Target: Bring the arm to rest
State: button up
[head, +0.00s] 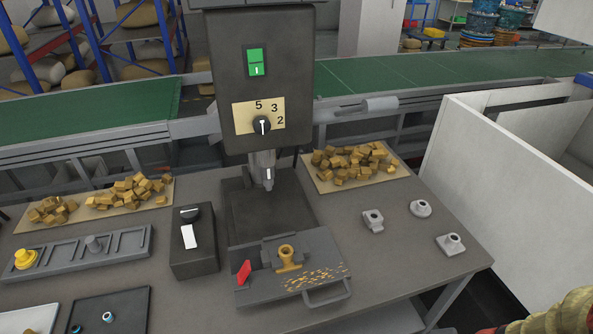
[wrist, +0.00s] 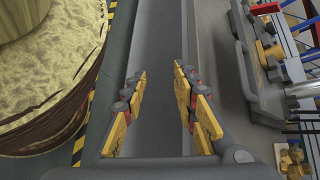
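My gripper (wrist: 160,72) shows in the wrist view. Its two fingers with yellow pads stand apart with nothing between them. A plain grey strip lies behind the gap. The fingers touch nothing that I can see. My gripper is not visible in the head view, so its place relative to the bench cannot be told from there.
In the head view, the workbench (head: 375,270) carries a machine (head: 290,75), a clamped brass fitting (head: 287,258), a grey rack (head: 120,243), a switch box (head: 190,258) and brown block piles. A white partition (head: 500,190) stands right. A round container (wrist: 85,110) is left in the wrist view.

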jog(key=w+d+r+n+h, duration=0.2)
jog(key=d+r+n+h, duration=0.4)
jog(key=r+h, duration=0.4)
jog(key=w+a+r+n+t+h, duration=0.1)
jog(key=a+r, duration=0.5)
jog(key=r, duration=0.6)
jog(key=w+n+t, duration=0.1)
jog(key=n+t, duration=0.1)
jog(key=n, duration=0.1)
jog(key=shift+a+r+t+p, duration=0.3)
jog(key=shift+w, duration=0.1)
dwell(0.5)
